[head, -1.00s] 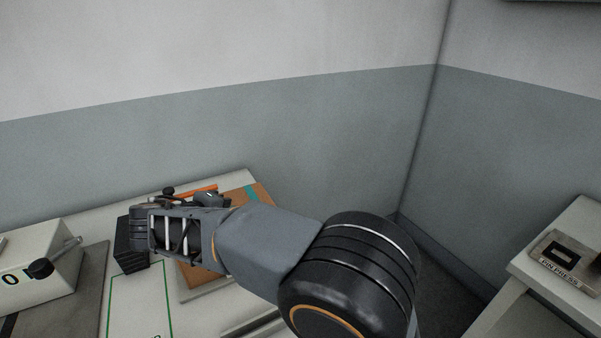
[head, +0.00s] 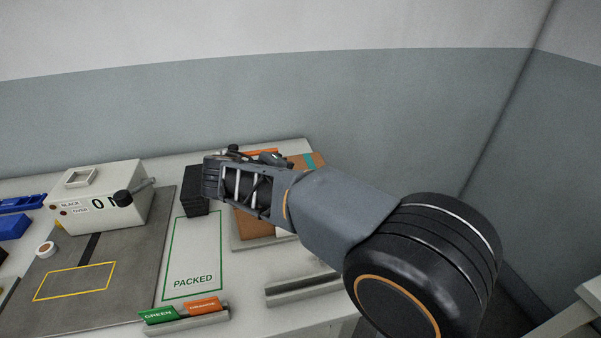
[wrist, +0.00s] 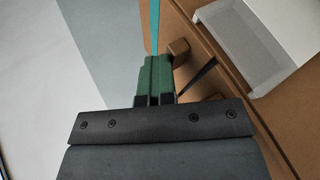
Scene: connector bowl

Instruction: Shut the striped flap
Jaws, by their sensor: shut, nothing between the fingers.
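A brown cardboard box (head: 255,224) lies at the back of the table in the head view, largely hidden behind my arm. A teal stripe (head: 309,160) shows on brown card at its right end. In the wrist view, the teal stripe (wrist: 154,25) runs down to the fingertips, with brown card (wrist: 188,20) to its right. My gripper (wrist: 153,62) has green fingers, shut and empty, at the lower end of the visible stripe. I cannot tell whether they touch the card. The flap's full outline and angle are hidden.
A pale grey open compartment (wrist: 262,42) shows beside the card. A black block stack (head: 195,190) and a PACKED outline (head: 192,250) are left of my arm. A white machine with a lever (head: 95,200) stands farther left. A grey wall is behind the table.

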